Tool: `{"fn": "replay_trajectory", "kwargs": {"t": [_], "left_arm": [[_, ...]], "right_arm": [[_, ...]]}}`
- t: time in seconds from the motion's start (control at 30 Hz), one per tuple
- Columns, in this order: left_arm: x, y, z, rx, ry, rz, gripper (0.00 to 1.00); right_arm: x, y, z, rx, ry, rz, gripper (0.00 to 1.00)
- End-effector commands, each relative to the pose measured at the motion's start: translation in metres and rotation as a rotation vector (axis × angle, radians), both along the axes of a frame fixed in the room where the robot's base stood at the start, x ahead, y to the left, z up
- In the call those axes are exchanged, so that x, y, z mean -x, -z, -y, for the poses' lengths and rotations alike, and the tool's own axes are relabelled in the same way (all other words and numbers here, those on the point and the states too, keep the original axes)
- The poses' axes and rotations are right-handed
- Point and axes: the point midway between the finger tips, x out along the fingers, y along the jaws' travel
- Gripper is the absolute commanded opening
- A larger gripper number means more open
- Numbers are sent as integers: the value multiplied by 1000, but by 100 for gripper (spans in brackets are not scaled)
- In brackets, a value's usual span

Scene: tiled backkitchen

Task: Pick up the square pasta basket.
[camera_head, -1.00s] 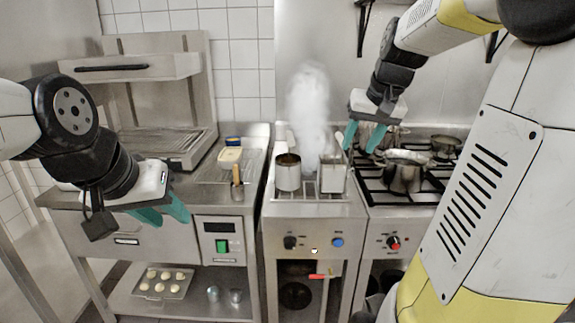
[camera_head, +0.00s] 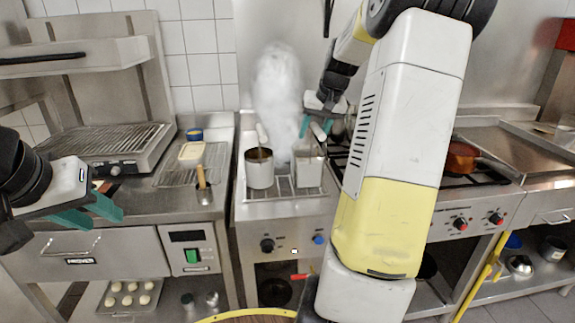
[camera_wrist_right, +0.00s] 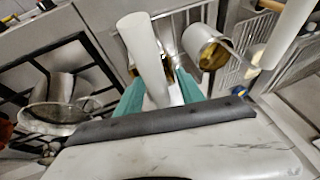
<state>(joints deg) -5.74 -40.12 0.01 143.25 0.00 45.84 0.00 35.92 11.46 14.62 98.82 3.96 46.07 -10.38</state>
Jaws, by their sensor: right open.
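The square pasta basket (camera_head: 308,171) stands upright in the cooker, right of a round metal basket (camera_head: 259,170). Its pale handle rises toward my right gripper (camera_head: 317,127), which is open above it. In the right wrist view, a thick white handle (camera_wrist_right: 145,50) stands between the spread teal fingers of my right gripper (camera_wrist_right: 160,92); I cannot tell whether they touch it. The square basket's body is mostly hidden there behind the handle and gripper. The round basket (camera_wrist_right: 203,42) shows beside it. My left gripper (camera_head: 92,211) is open and empty at the far left, in front of the counter.
Steam (camera_head: 277,95) rises behind the baskets. A stove with pots lies to the right, partly behind my right arm; a metal pot (camera_wrist_right: 58,98) shows in the wrist view. A container (camera_head: 192,152) and a wooden-handled tool (camera_head: 202,186) are on the left counter.

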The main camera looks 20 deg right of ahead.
Motion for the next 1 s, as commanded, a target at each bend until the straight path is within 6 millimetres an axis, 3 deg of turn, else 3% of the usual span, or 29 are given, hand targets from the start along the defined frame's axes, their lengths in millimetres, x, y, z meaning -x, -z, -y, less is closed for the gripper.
{"fn": "replay_trajectory", "kwargs": {"t": [0.1,0.33,0.57,0.6,1.0], "left_arm": [[0,0,0,0,0,0,36],[0,0,0,0,0,0,36],[0,0,0,0,0,0,36],[0,0,0,0,0,0,36],[0,0,0,0,0,0,36]], "right_arm": [[-4,9,-1,1,-2,0,45],[-5,10,-1,2,-1,1,45],[-5,10,-1,1,-2,1,2],[-5,10,-2,1,-2,1,0],[-5,10,-2,1,-2,1,0]]}}
